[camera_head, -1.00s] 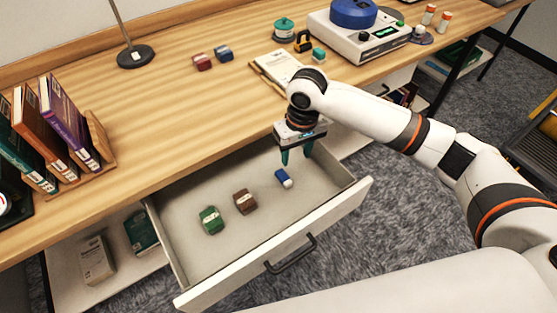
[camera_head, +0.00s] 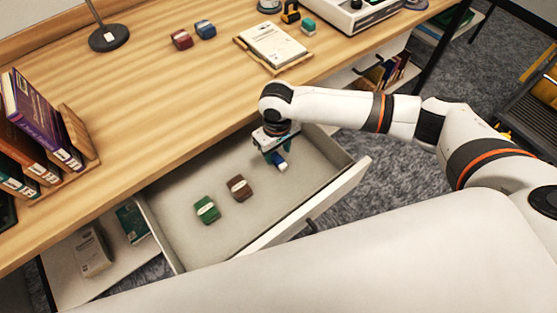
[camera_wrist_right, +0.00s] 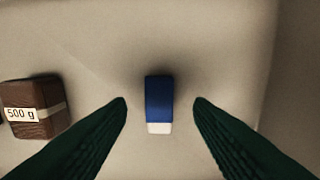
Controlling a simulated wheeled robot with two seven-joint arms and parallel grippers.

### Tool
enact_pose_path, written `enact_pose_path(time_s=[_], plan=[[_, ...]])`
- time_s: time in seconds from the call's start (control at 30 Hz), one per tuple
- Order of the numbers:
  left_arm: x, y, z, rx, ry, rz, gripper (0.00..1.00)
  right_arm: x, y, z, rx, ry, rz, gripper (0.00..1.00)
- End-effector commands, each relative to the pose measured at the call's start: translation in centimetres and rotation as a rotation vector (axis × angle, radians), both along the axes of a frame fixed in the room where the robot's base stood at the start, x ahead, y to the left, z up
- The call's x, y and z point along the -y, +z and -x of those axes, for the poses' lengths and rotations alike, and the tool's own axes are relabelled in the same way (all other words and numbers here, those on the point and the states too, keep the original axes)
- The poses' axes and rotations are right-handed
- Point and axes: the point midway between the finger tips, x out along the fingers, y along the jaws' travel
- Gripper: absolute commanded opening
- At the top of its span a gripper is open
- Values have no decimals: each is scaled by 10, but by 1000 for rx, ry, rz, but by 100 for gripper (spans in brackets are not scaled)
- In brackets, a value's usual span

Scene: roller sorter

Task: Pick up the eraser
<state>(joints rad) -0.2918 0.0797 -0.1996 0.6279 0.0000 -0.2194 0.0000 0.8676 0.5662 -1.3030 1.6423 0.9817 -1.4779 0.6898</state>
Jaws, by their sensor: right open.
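The eraser (camera_head: 281,166) is a small block with a blue sleeve and a white end. It lies in the open drawer (camera_head: 175,239), toward the drawer's right side. In the right wrist view the eraser (camera_wrist_right: 159,104) lies between the two dark green fingers of my right gripper (camera_wrist_right: 160,104), with a gap on each side. In the head view my right gripper (camera_head: 275,156) is over the eraser and partly covers it. My right gripper is open and holds nothing. My left gripper is in neither view.
A brown block (camera_head: 239,187), marked 500 g in the wrist view (camera_wrist_right: 34,108), and a green block (camera_head: 207,209) lie left of the eraser in the drawer. The drawer's front wall (camera_head: 330,200) and the desk top (camera_head: 170,120) border the space.

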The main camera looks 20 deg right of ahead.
Motion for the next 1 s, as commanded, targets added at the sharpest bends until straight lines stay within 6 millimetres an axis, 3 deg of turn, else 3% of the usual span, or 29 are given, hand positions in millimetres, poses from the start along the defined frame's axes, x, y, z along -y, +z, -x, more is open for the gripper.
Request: enact_pose_path(time_s=[0.2, 0.47, 0.77, 1.0], plan=[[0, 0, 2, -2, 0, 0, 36, -1, -26, 0, 0, 1, 1, 47], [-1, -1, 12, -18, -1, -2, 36, -1, -28, 0, 1, 1, 0, 47], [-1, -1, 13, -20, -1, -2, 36, -1, -28, 0, 1, 0, 1, 0], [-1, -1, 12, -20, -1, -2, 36, -1, -26, 0, 2, 0, -1, 0]])
